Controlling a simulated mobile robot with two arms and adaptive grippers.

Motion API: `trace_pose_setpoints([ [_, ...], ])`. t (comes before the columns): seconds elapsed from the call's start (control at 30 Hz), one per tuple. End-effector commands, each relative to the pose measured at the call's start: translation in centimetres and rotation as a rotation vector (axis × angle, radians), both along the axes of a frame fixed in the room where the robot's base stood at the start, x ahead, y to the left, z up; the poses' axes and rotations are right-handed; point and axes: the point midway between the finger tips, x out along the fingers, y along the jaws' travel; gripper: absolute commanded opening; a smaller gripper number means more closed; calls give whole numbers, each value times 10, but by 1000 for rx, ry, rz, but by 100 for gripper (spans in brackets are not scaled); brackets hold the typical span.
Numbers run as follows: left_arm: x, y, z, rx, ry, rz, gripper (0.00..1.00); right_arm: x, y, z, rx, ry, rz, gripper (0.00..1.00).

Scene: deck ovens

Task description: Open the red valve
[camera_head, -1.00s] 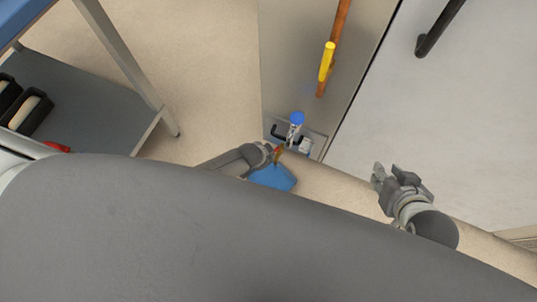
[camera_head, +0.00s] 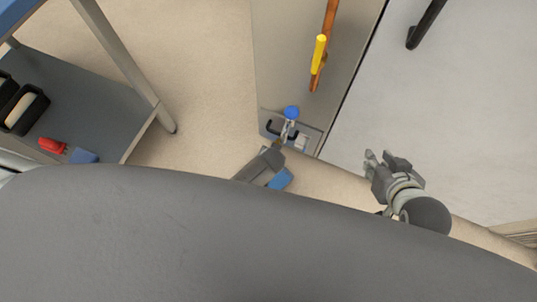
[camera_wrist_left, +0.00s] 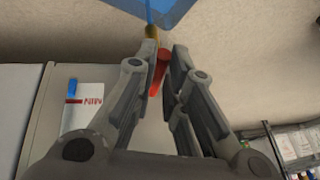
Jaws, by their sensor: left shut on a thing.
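The red valve handle (camera_wrist_left: 158,72) shows in the left wrist view as a narrow red lever below a brass fitting (camera_wrist_left: 152,33). My left gripper (camera_wrist_left: 160,62) is shut on it, with a finger on either side. In the head view my left gripper (camera_head: 279,146) is small and low by the foot of the panel, and the red handle cannot be made out there. My right gripper (camera_head: 376,160) hangs in front of the pale oven front, open and empty.
A yellow-handled valve (camera_head: 319,54) sits on a copper pipe (camera_head: 330,18) on the metal panel. A blue knob (camera_head: 291,112) is below it. A dark oven handle (camera_head: 427,24) is at upper right. A cart shelf (camera_head: 100,101) stands at left.

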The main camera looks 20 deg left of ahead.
Motion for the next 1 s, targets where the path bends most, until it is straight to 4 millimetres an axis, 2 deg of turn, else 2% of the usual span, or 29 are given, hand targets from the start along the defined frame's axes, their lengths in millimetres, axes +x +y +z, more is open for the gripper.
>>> trace_pose_setpoints([
  [0.4,1,-2,1,-5,-2,8,0,1,1,1,2,-8,1,27],
  [0.43,1,-2,1,-5,-2,8,14,1,1,1,2,-8,1,27],
  [0.5,1,-2,1,-4,-2,7,21,1,1,1,2,-8,1,27],
  [0.83,0,-1,1,-2,0,7,21,2,0,1,2,-8,-1,27],
  [1.0,-4,-2,8,-2,-1,8,21,2,0,1,1,-8,0,27],
])
